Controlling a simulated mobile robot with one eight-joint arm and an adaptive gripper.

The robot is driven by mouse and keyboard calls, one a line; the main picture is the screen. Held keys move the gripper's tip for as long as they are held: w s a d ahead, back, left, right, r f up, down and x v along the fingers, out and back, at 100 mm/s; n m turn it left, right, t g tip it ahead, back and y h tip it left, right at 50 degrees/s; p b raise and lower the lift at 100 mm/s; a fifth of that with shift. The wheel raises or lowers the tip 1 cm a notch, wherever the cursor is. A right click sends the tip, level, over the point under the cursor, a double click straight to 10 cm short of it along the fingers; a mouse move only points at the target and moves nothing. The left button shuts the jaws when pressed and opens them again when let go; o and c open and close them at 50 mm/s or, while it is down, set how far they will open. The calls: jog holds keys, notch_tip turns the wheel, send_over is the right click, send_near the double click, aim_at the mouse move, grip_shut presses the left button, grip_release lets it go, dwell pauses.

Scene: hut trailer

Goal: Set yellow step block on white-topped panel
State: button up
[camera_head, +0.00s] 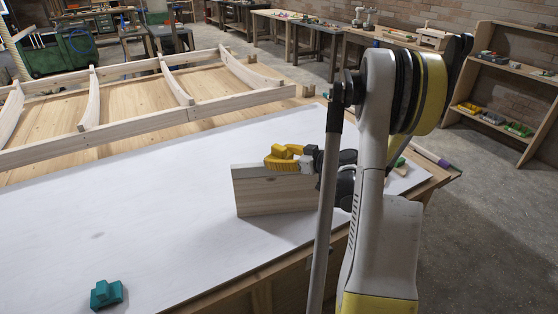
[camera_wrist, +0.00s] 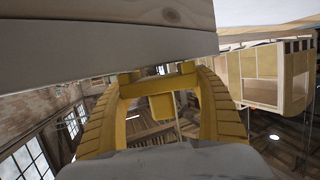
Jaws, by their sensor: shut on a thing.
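My gripper (camera_head: 290,155) has yellow fingers and is shut on the yellow step block (camera_head: 276,163). In the wrist view, the block (camera_wrist: 160,106) sits between the two curved fingers of my gripper (camera_wrist: 157,90). The white-topped panel (camera_head: 270,197) is a wooden board with a pale top, upright on the white table surface. In the head view, the block and fingers appear at its top edge. The panel also fills the upper part of the wrist view (camera_wrist: 110,55). I cannot tell whether the block touches it. My arm covers the panel's right side.
A teal step block (camera_head: 106,294) lies at the front left of the white tabletop (camera_head: 165,215). A wooden frame with curved ribs (camera_head: 130,105) lies behind. A purple-ended tool (camera_head: 432,157) lies at the right edge. The tabletop left of the panel is clear.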

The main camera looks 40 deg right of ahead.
jog(key=shift+f, duration=0.2)
jog(key=o, duration=1.3)
jog(key=shift+r, duration=0.1)
